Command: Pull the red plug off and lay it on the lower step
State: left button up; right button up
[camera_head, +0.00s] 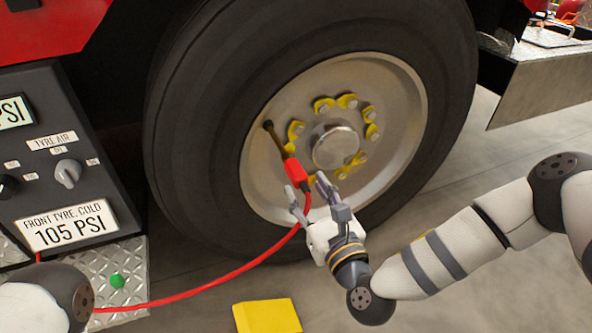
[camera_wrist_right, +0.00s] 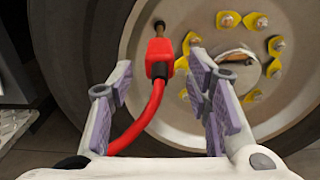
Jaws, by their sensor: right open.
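The red plug (camera_head: 296,172) sits on the end of the dark valve stem on the front wheel, with a red hose (camera_head: 240,270) running from it down to the left. In the right wrist view, the plug (camera_wrist_right: 159,58) shows upright, with its black collar below. My right gripper (camera_head: 309,194) is open just below the plug. Its fingers stand on either side of the plug and hose, apart from the plug. A tread-plate step (camera_head: 132,258) lies at the lower left below the control panel. My left arm shows at the lower left; its gripper is out of frame.
The tyre (camera_head: 190,130) and its hub with yellow nut markers (camera_head: 345,101) stand close behind the plug. A control panel (camera_head: 40,130) is at left. A green knob (camera_head: 117,281) is on the step. A yellow block (camera_head: 266,316) lies at the bottom.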

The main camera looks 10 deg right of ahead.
aim_at(292, 166)
jog(key=b+x, duration=0.1)
jog(key=x, duration=0.1)
jog(key=b+x, duration=0.1)
jog(key=x, duration=0.2)
jog(key=b+x, duration=0.2)
jog(key=shift+w+a+f, duration=0.1)
jog(key=shift+w+f, duration=0.15)
jog(key=shift+w, duration=0.15)
pick_arm(q)
jog(key=shift+s+f+g, duration=0.1)
jog(key=shift+s+f, duration=0.1)
jog(key=shift+f, duration=0.4)
jog(key=shift+s+f+g, duration=0.1)
jog(key=shift+s+f, duration=0.15)
jog(key=shift+f, duration=0.4)
jog(key=shift+s+f+g, duration=0.1)
jog(key=shift+s+f, duration=0.1)
jog(key=shift+f, duration=0.4)
pick_arm(e)
jog(key=shift+w+a+r, duration=0.15)
jog(key=shift+w+r, duration=0.05)
jog(key=shift+w, duration=0.25)
pick_arm(q)
jog(key=shift+s+f+b, duration=0.1)
jog(key=shift+f+b, duration=0.15)
jog(key=shift+b, duration=0.25)
pick_arm(e)
grip_shut()
